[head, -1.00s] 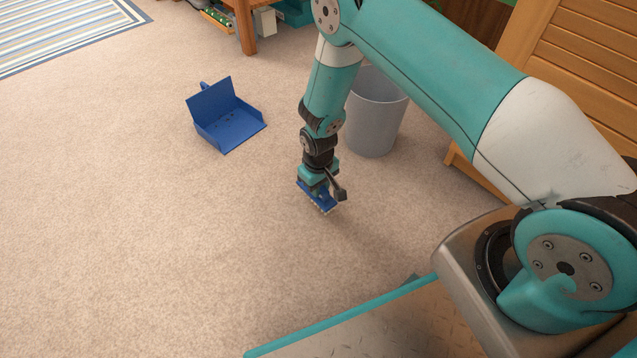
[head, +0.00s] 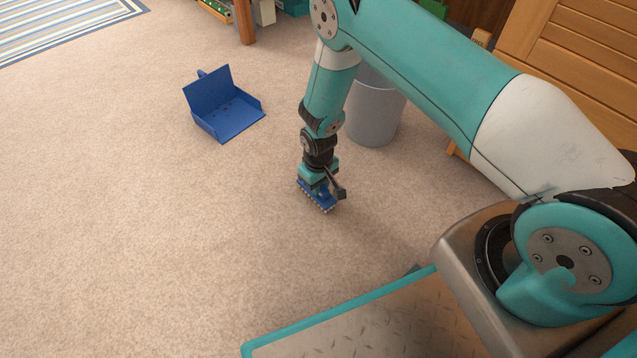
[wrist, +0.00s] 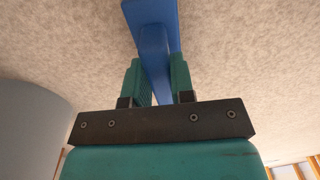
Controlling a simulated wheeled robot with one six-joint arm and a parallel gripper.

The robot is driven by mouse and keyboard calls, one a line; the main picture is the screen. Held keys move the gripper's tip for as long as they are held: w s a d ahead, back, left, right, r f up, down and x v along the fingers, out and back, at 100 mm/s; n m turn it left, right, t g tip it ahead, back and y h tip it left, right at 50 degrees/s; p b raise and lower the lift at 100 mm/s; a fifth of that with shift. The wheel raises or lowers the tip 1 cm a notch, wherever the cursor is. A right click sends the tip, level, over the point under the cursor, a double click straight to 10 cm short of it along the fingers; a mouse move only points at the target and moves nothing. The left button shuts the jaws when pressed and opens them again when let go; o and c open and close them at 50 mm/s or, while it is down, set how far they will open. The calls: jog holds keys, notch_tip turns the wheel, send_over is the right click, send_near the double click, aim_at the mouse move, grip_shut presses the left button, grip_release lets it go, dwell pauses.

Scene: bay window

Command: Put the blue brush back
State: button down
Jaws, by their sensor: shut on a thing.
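The blue brush (head: 320,199) is in my gripper (head: 318,186), with its bristles facing down close above the carpet; I cannot tell whether they touch it. In the wrist view the blue brush (wrist: 154,50) lies between the two teal fingers of my gripper (wrist: 160,80), which is shut on it. A blue dustpan (head: 226,108) lies on the carpet to the left of my gripper and farther back, with nothing seen in it. My arm hides part of the area behind the brush.
A grey bin (head: 375,110) stands just behind and right of my gripper; it also shows at the left of the wrist view (wrist: 30,130). A wooden slatted piece of furniture (head: 560,60) is at the right. A striped rug (head: 60,25) lies at far left. The left carpet is clear.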

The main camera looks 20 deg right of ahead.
jog(key=shift+f, duration=0.25)
dwell(0.5)
jog(key=c, duration=0.9)
grip_release()
